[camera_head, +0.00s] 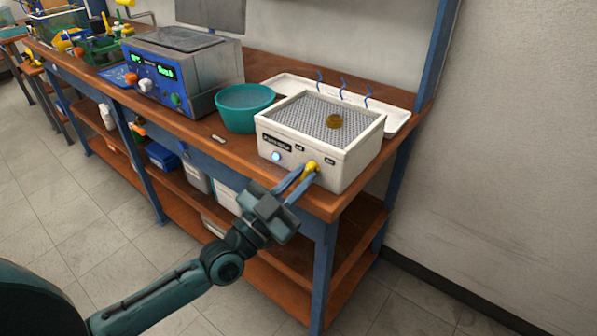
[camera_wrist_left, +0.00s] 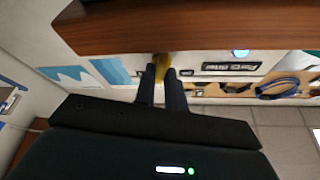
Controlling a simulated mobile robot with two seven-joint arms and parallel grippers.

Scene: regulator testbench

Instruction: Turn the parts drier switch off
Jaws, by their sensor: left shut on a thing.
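The parts drier (camera_head: 312,145) is a white box with a mesh top at the right end of the workbench. Its front has a lit round light (camera_head: 276,156), a dark label and a yellow switch knob (camera_head: 311,168) near the right corner. My left gripper (camera_head: 303,176) is at the drier's front with its fingers shut on the yellow knob. In the left wrist view the knob (camera_wrist_left: 161,62) shows between the two fingertips. The fingers hide part of the knob, and I cannot tell its exact setting. My right gripper is not in view.
A brass-coloured round part (camera_head: 334,121) lies on the drier's mesh. A teal bowl (camera_head: 244,108) and a blue-fronted machine (camera_head: 178,75) stand to the left. A white tray (camera_head: 397,118) with blue hooks is behind. The wooden bench edge (camera_wrist_left: 220,30) is close to the gripper.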

